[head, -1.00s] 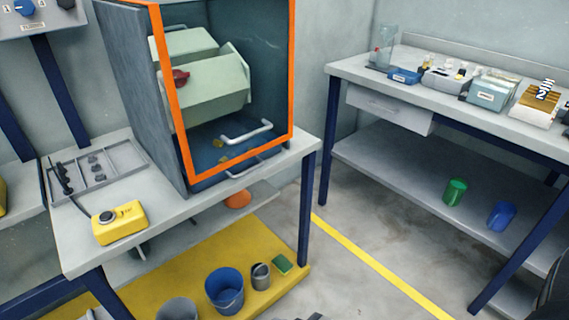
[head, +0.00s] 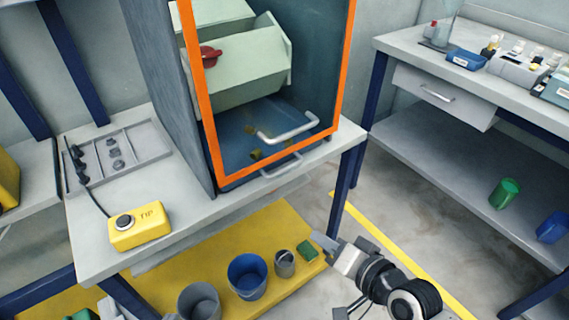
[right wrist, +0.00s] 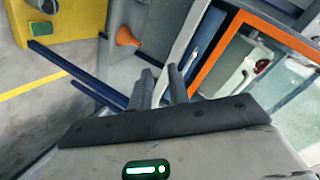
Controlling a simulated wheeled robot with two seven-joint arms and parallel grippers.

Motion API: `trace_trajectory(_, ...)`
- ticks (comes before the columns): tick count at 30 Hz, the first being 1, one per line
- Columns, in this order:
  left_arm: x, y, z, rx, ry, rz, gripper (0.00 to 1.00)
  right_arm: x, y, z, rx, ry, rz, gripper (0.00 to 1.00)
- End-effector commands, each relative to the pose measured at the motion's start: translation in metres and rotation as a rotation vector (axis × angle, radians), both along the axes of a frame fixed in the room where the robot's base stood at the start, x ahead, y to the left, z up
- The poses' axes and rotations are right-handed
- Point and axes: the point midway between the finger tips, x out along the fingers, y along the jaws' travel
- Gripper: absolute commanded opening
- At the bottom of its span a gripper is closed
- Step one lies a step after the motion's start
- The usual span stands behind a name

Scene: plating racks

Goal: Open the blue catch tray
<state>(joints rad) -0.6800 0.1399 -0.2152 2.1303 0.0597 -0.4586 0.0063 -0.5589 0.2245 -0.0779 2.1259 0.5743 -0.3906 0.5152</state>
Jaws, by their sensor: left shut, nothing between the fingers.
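The blue catch tray (head: 238,182) is a low blue front under the orange-framed cabinet front, at the table's edge. It looks shut. Its pale bar handle (head: 282,168) sticks out at the front; the handle also shows in the right wrist view (right wrist: 192,52). My right gripper (head: 326,244) is below and to the right of the handle in the head view, beyond the table's edge. My left gripper is not in view.
A table leg (head: 348,185) stands near my right gripper. Buckets (head: 248,277) sit on the yellow mat below. A yellow TIP box (head: 140,227) is on the table's left.

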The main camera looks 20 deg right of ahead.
Motion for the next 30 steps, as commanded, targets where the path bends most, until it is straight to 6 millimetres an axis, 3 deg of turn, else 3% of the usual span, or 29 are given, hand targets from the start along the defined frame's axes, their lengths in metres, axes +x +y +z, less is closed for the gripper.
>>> trace_trajectory(3, -0.002, 0.001, 0.0, 0.007, 0.009, -0.001, 0.0, 0.024, -0.02, 0.034, 0.335, 0.017, -0.115, 0.18)
trace_trajectory(8, -0.004, 0.002, -0.004, 0.016, 0.021, -0.003, 0.0, 0.04, -0.032, 0.054, 0.574, 0.038, -0.177, 0.18)
trace_trajectory(14, -0.004, 0.002, -0.002, 0.019, 0.018, -0.006, 0.0, 0.065, -0.023, 0.051, 0.6, 0.039, -0.182, 0.18)
trace_trajectory(30, -0.002, 0.001, -0.004, 0.018, 0.014, -0.006, 0.0, 0.165, 0.014, 0.026, 0.594, 0.04, -0.18, 0.18)
